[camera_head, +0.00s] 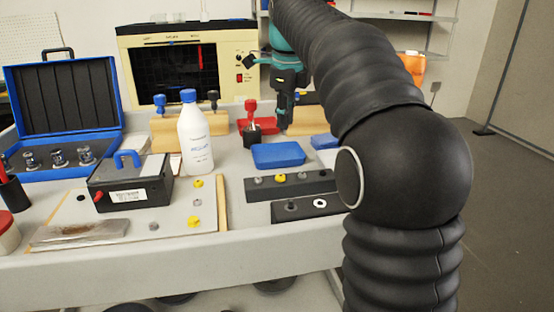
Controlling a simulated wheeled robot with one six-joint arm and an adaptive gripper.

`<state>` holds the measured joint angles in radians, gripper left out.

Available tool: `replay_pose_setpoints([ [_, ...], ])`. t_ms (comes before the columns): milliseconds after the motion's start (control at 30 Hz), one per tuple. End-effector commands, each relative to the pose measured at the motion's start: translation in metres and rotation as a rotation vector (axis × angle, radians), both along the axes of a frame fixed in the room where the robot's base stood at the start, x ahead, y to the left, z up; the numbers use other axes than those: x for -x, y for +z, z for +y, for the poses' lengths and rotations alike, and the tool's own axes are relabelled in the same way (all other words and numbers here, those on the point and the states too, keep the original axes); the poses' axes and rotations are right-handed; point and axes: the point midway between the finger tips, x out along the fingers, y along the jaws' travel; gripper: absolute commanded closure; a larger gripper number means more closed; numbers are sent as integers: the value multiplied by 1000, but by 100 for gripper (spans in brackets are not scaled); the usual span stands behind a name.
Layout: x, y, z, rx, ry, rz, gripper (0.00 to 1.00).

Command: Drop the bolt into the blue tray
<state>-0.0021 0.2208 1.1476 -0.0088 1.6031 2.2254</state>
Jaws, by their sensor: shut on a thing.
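A blue tray (278,155) lies on the bench near the middle, behind the dark bolt rack. A second, smaller blue tray (325,142) lies to its right, partly hidden by my arm. My gripper (286,118) points down above the back of the bench, behind the larger blue tray and apart from it. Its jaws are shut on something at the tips. The held thing is too small and dark to make out clearly; no bolt shows plainly in the jaws.
A dark rack (292,186) holding yellow and grey bolts lies in front of the tray. A white bottle (196,140) stands left. A red tray (258,126) and a dark cup with a red-handled tool (252,130) are close to my gripper. A black box (130,184) stands farther left.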

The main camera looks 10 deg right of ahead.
Motion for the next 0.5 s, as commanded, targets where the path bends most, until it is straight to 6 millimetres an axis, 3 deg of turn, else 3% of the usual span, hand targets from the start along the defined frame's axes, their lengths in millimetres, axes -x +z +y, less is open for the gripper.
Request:
replay_pose_setpoints([
  [400,0,-5,0,0,0,-1,100],
  [433,0,-5,0,0,0,-1,77],
  [500,0,-5,0,0,0,-1,59],
])
